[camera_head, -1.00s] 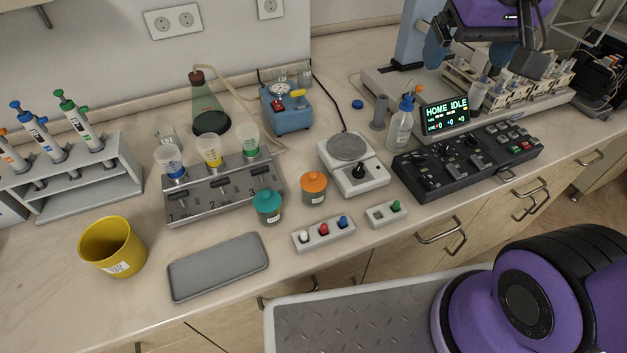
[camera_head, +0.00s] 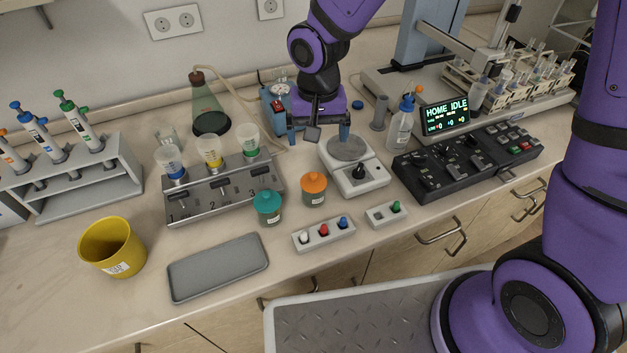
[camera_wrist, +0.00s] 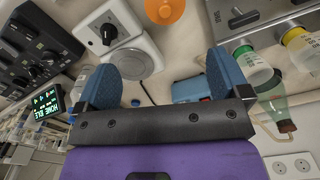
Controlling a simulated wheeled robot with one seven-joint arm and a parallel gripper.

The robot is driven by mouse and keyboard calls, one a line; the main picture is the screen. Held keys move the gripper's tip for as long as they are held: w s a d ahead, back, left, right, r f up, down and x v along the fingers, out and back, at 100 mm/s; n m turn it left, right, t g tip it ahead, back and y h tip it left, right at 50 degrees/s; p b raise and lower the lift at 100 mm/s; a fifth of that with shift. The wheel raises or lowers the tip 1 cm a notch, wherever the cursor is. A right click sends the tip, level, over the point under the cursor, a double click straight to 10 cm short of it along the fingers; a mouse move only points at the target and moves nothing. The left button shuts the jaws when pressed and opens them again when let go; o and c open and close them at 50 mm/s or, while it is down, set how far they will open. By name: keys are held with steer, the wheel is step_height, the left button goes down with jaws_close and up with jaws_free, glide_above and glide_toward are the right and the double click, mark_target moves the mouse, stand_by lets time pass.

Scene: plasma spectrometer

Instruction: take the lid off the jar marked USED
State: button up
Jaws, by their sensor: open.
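Two small lidded jars stand on the bench in the head view. One jar (camera_head: 268,216) has a teal lid (camera_head: 267,201). The other jar (camera_head: 313,198) has an orange lid (camera_head: 314,182). Both lids are on. Their labels are too small to read, so I cannot tell which is marked USED. My gripper (camera_head: 319,137) is open and empty, above and behind the orange-lidded jar, near the round-plate device. In the wrist view my gripper (camera_wrist: 165,82) shows both blue fingers apart, and the orange lid (camera_wrist: 164,9) is at the top edge. The teal lid is not in that view.
A plate device with a knob (camera_head: 358,182) stands right of the jars. A numbered rack (camera_head: 225,190) with cups is at left. A button strip (camera_head: 324,233), a grey tray (camera_head: 218,267) and a yellow bin (camera_head: 112,247) are at the front. A blue device (camera_head: 274,108) is behind.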

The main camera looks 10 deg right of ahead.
mark_target(314, 174)
steer(key=shift+s+a+f, duration=0.1)
steer(key=shift+a+f, duration=0.35)
steer(key=shift+f, duration=0.25)
step_height(314, 174, down, 5)
steer(key=shift+r, duration=0.1)
steer(key=shift+s+f, duration=0.2)
steer(key=shift+f, duration=2.55)
steer(key=c, duration=1)
